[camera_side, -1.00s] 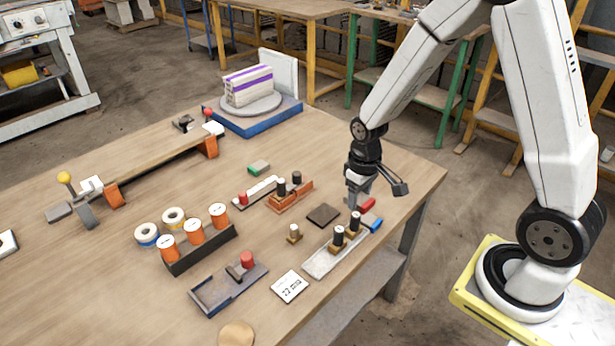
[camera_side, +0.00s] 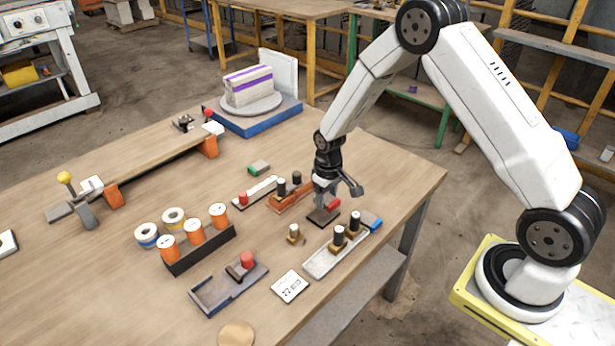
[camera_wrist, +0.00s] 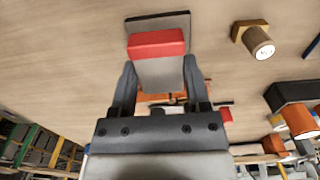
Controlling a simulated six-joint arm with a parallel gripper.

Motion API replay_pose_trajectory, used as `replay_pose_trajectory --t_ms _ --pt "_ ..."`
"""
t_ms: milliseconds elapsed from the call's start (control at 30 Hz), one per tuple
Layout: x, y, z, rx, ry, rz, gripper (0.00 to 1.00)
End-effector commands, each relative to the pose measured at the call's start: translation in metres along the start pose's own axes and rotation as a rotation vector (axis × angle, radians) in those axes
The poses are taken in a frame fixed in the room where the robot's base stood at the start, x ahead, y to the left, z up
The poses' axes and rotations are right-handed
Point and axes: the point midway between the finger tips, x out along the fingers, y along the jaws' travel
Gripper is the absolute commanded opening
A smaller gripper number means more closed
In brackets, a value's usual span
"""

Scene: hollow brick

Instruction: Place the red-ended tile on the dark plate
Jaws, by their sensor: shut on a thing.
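The red-ended tile (camera_side: 333,206) is held low at the dark plate (camera_side: 317,218) in the side view, mostly hidden by my gripper (camera_side: 323,198). In the wrist view, the tile has a red block end (camera_wrist: 157,43) and a pale grey body between the two fingers of my gripper (camera_wrist: 160,75). The dark plate (camera_wrist: 158,18) shows as a dark strip just beyond the red end, and the rest of it is hidden. My gripper is shut on the tile. I cannot tell whether the tile touches the plate.
An orange holder with dark-topped pegs (camera_side: 290,197) stands close to the left of my gripper. A pale tray with two pegs (camera_side: 334,254) lies in front, with a blue block (camera_side: 371,222) by its end. A small brass peg (camera_side: 294,235) stands nearby.

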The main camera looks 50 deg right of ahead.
Motion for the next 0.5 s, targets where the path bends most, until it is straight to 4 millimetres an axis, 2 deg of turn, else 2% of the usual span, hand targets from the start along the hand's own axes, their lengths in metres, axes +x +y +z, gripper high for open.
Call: replay_pose_trajectory --t_ms 500 --pt "0.0124 0.0010 -0.0099 0.000 0.000 0.000 0.00"
